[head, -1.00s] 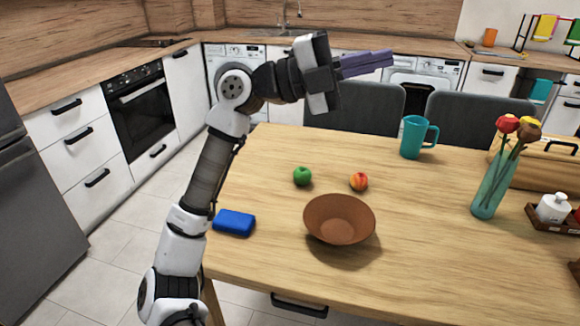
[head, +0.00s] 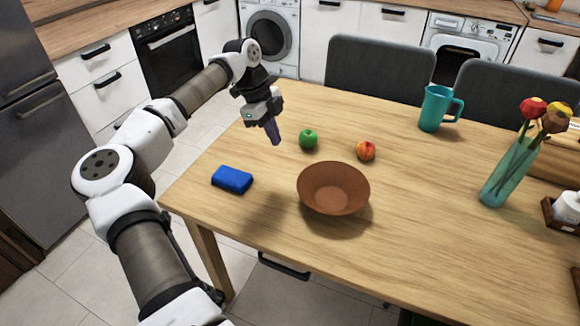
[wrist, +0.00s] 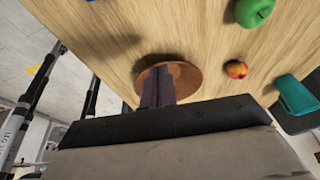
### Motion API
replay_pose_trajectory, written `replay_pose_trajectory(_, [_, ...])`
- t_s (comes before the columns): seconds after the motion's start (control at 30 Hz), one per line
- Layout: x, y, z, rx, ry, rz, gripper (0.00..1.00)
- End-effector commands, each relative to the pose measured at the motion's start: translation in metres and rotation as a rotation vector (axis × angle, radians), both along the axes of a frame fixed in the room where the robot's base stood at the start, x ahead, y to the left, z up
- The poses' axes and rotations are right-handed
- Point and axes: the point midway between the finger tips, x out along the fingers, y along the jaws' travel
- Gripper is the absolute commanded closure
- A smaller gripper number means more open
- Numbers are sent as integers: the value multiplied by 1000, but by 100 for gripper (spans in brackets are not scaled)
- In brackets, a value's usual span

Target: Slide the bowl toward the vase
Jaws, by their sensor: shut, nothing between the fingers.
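The brown bowl (head: 334,189) stands upright on the wooden table, near its front edge in the head view. The teal glass vase (head: 509,172) with red, yellow and brown flowers stands at the right of the table, well apart from the bowl. My gripper (head: 275,138) is shut and empty, pointing down above the table, up and to the left of the bowl, left of the green apple. In the wrist view the purple fingers (wrist: 157,88) lie together and cover part of the bowl (wrist: 187,80).
A green apple (head: 308,139) and a red-orange fruit (head: 366,151) lie behind the bowl. A blue sponge (head: 232,179) lies to its left. A teal mug (head: 436,108) stands at the back. The table between bowl and vase is clear.

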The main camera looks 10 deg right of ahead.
Motion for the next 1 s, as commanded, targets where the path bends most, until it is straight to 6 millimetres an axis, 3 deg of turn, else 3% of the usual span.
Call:
replay_pose_trajectory(0.1, [2,11,-4,45,12,27,100])
replay_pose_trajectory(0.27, [-1,8,-18,48,16,29,100])
replay_pose_trajectory(0.7, [-17,-16,-99,43,14,25,100])
replay_pose_trajectory(1.0, [-36,-44,-98,44,12,25,100])
